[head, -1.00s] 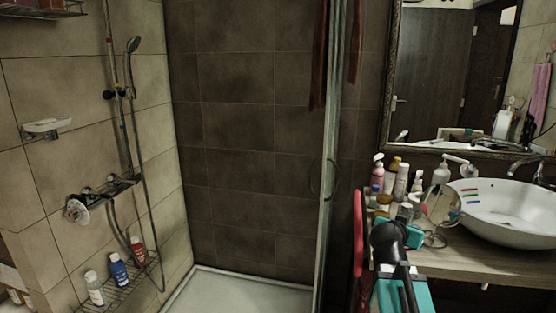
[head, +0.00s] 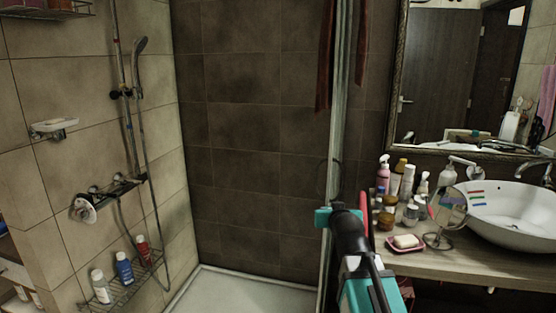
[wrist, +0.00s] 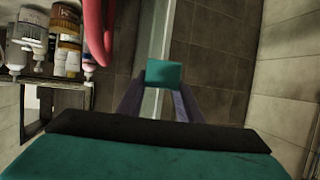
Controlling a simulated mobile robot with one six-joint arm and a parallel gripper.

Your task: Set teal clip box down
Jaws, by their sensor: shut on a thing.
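The teal clip box (wrist: 164,74) is held at the tips of my gripper (wrist: 158,97), between its two dark fingers in the wrist view. In the head view a teal piece of the box (head: 323,217) shows just left of the dark end of my arm. The box is in the air, in front of the glass shower edge and left of the washbasin counter (head: 440,262). My gripper is shut on it. The fingers are mostly hidden in the head view.
Several bottles and jars (head: 402,190) crowd the counter's left end, with a soap dish (head: 405,244) and a round mirror (head: 447,213). The white basin (head: 515,208) stands right. A red thing (wrist: 98,32) hangs near my gripper. The shower floor (head: 245,293) looks clear.

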